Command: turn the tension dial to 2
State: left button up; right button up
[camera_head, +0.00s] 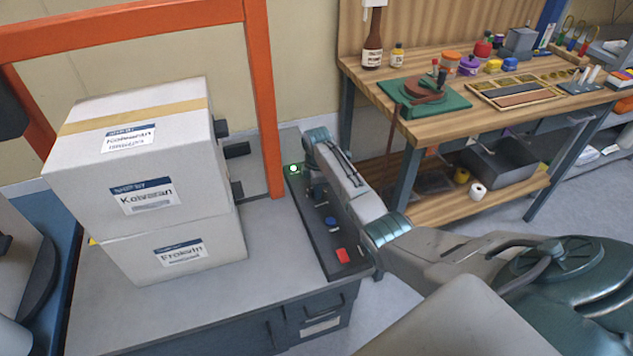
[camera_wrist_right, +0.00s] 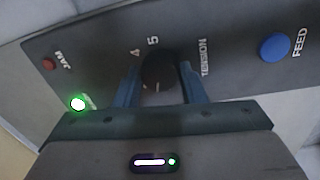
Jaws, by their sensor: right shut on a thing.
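The tension dial (camera_wrist_right: 158,70) is a dark round knob on the black control panel, beside the word TENSION. Numbers 4 and 5 show at its upper edge in the right wrist view; the other numbers are hidden. A small pale mark shows on the knob's lower part, but I cannot tell which number it points to. My right gripper (camera_wrist_right: 160,88) has its two blue fingers on either side of the dial, shut on it. In the head view my right gripper (camera_head: 316,188) is over the panel and covers the dial. My left gripper is not in view.
The panel (camera_head: 308,222) also carries a blue FEED button (camera_wrist_right: 275,47), a red JAM light (camera_wrist_right: 48,64), a lit green light (camera_wrist_right: 77,103) and a red button (camera_head: 342,255). Two stacked boxes (camera_head: 135,165) stand left, by an orange frame (camera_head: 262,100). A wooden workbench (camera_head: 420,140) stands right.

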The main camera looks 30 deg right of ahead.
jog(key=shift+r+m+p, duration=0.15)
jog(key=shift+m+p, duration=0.75)
jog(key=shift+m, duration=0.2)
jog(key=shift+m+p, duration=0.7)
jog(key=shift+m, duration=0.5)
jog(key=shift+f, duration=0.2)
jog(key=o, duration=1)
